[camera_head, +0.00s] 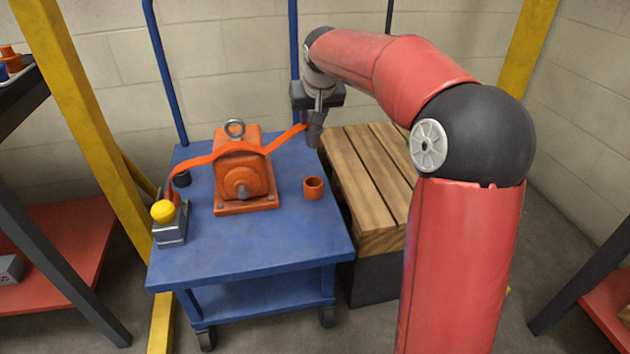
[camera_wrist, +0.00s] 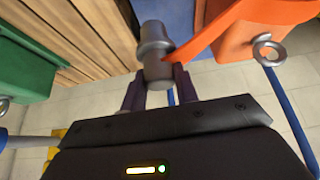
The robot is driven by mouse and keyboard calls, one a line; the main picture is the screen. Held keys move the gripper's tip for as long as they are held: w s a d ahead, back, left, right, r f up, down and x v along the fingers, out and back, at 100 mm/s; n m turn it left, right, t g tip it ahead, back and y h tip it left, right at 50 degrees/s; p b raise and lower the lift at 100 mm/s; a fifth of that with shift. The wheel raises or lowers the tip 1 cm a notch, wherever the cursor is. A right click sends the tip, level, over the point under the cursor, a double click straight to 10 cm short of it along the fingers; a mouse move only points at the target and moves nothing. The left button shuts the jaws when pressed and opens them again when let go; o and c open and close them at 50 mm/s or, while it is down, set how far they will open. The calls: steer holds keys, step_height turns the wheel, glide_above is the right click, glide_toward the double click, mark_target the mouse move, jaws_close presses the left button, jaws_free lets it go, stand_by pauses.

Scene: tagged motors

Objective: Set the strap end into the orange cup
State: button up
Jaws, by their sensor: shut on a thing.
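My gripper (camera_head: 317,113) is shut on the grey strap end (camera_head: 314,133) above the far right corner of the blue cart. In the wrist view the strap end (camera_wrist: 154,40) sits between my fingertips (camera_wrist: 158,80). The orange strap (camera_head: 196,161) runs from it across the orange motor (camera_head: 243,178) and down to a grey box with a yellow knob (camera_head: 163,211) at the left. The orange cup (camera_head: 313,188) stands on the cart top, right of the motor, below and nearer than my gripper. Its opening shows; the strap end is apart from it.
A dark cup (camera_head: 182,178) stands behind the yellow-knobbed box. The motor has a lifting ring (camera_head: 235,128) on top. A wooden-slatted bench (camera_head: 362,165) stands right of the blue cart (camera_head: 270,255). The cart top is bare around the orange cup and along the front.

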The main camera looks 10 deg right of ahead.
step_height(320, 180, down, 15)
steer(key=b, duration=0.2)
steer(key=shift+f+b, duration=0.1)
steer(key=shift+b, duration=0.3)
steer(key=shift+f, duration=0.35)
steer(key=o, duration=1.1)
